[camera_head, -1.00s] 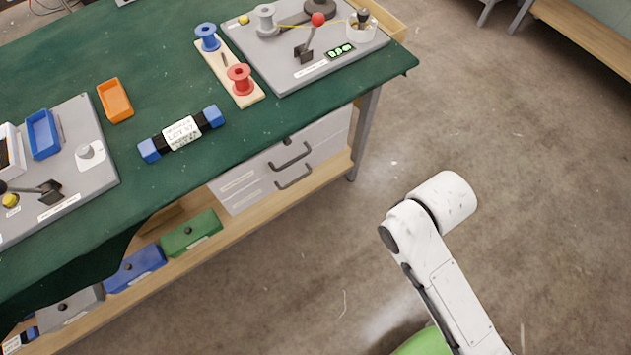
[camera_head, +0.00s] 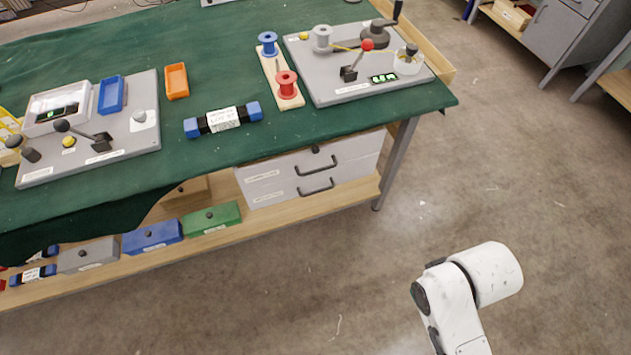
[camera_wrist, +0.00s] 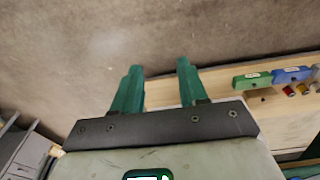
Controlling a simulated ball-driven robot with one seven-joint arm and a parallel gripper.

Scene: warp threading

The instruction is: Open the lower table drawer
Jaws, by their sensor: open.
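The lower table drawer (camera_head: 268,199) is the bottom one of two light grey drawers under the right part of the green-covered table. Its dark bar handle (camera_head: 316,187) faces the front, and the drawer looks shut. The upper drawer (camera_head: 345,152) sits right above it with its own handle (camera_head: 316,165) and also looks shut. In the wrist view my gripper (camera_wrist: 160,75) shows two green fingers spread apart with nothing between them. It is away from the drawer handles. My gripper is out of frame in the head view.
The table (camera_head: 215,152) carries two grey device boards, an orange tray (camera_head: 176,82), a spool rack and a labelled roll. On the lower shelf stand a green box (camera_head: 211,219), a blue box (camera_head: 152,237) and a grey box (camera_head: 88,254). A table leg (camera_head: 397,165) is right of the drawers. The floor in front is clear.

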